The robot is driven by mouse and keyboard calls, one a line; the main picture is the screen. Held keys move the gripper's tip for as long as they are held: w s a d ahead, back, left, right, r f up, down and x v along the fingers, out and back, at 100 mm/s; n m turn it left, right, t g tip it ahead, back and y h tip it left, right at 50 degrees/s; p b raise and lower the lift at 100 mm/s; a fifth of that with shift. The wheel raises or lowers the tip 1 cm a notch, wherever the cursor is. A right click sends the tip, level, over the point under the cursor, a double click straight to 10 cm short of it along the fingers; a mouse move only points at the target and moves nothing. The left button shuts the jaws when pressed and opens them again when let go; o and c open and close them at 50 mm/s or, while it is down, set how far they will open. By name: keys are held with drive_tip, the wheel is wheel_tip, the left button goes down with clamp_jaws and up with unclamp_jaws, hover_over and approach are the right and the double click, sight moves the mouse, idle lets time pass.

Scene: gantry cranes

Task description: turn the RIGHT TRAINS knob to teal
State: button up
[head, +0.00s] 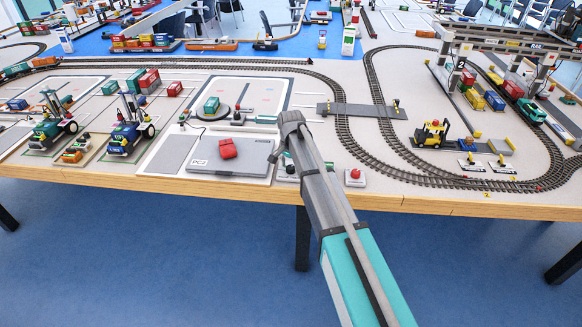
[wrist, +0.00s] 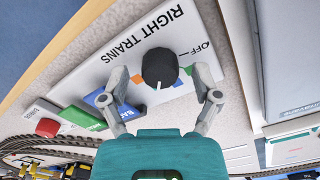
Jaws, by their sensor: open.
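The RIGHT TRAINS panel (wrist: 140,35) is a white plate with an OFF label, shown tilted in the wrist view. Its round black knob (wrist: 160,64) has a white pointer line on its lower side, aimed down in the picture. An orange mark shows at the knob's lower left and a blue mark below it. A teal patch shows beside the right finger, partly covered. My gripper (wrist: 160,76) is open, with one finger on each side of the knob and gaps visible. In the head view my arm mostly hides the knob.
A red button (wrist: 47,127) on a white base stands beside the panel; it also shows in the head view (head: 355,173). Blue and green labelled plates lie near the left finger. Train track (head: 430,180) runs to the right, and a grey pad with a red object (head: 228,148) lies left.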

sight(291, 167)
drive_tip(key=shift+n, duration=0.4)
drive_tip(key=n, duration=1.1)
drive_tip(key=shift+n, duration=0.3)
drive_tip(key=n, duration=1.1)
drive_tip(key=shift+n, duration=0.4)
wheel_tip(291, 167, up, 14)
drive_tip(key=p, duration=1.4)
drive_tip(key=s+d+f+m+b, duration=0.2)
drive_tip(key=s+d+m, duration=1.3)
drive_tip(key=s+d, duration=0.5)
drive_tip(key=shift+s+d+f, duration=0.15)
drive_tip(key=shift+s+f, duration=0.05)
drive_tip(key=shift+s, duration=0.45)
